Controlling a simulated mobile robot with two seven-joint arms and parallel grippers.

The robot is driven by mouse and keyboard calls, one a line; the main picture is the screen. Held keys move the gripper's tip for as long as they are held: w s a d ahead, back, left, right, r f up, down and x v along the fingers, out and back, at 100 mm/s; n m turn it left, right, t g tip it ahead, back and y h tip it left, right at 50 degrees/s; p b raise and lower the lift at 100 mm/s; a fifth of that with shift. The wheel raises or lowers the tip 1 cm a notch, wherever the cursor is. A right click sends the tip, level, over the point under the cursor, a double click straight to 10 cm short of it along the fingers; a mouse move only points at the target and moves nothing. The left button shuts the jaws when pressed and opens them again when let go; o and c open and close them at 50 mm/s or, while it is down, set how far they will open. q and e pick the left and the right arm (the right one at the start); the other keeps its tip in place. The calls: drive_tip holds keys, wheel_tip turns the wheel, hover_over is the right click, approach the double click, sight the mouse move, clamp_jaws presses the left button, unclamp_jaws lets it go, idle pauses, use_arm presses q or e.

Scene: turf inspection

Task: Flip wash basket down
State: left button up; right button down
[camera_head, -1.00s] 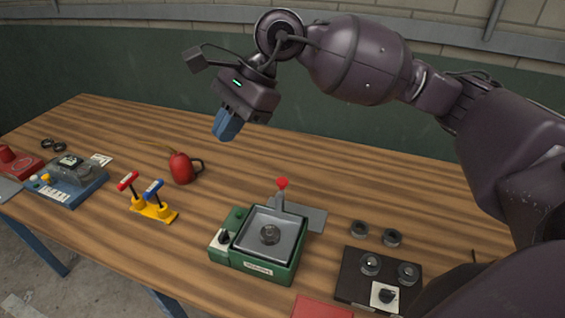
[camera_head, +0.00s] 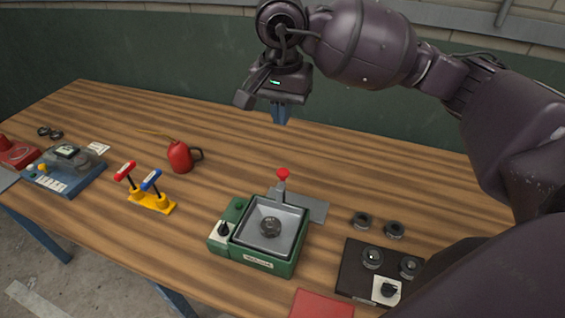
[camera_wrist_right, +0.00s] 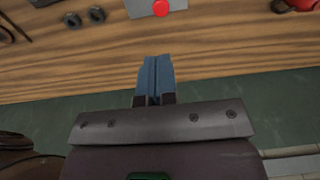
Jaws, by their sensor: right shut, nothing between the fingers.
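The wash basket, a grey square metal tray (camera_head: 288,238) with a dark round part in its middle, sits in a green machine (camera_head: 257,262) on the table. A lever with a red knob (camera_head: 283,174) stands upright at the tray's back edge. The red knob also shows at the top of the right wrist view (camera_wrist_right: 162,7). My right gripper (camera_head: 281,118) is above the far part of the table, behind the lever and apart from it. Its blue fingers (camera_wrist_right: 154,76) are shut together with nothing between them. My left gripper is not in view.
A red oil can (camera_head: 180,157) and a yellow stand with red and blue handles (camera_head: 151,201) are left of the machine. A black panel with knobs (camera_head: 352,267) and two dark rings are on the right. The table's far strip is mostly clear.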

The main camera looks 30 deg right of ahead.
sight(283, 174)
drive_tip(key=shift+f, duration=0.1)
drive_tip(key=f, duration=0.4)
drive_tip(key=f+p, duration=0.1)
drive_tip(key=f, duration=0.8)
drive_tip(key=shift+w+d+f+p, duration=0.25)
drive_tip(key=shift+w+p, duration=0.05)
drive_tip(key=shift+p, duration=0.1)
drive_tip(key=shift+f, duration=0.15)
wheel_tip(283, 174, down, 5)
drive_tip(key=b, duration=0.4)
drive_tip(key=shift+s, duration=0.15)
drive_tip(key=shift+f, duration=0.1)
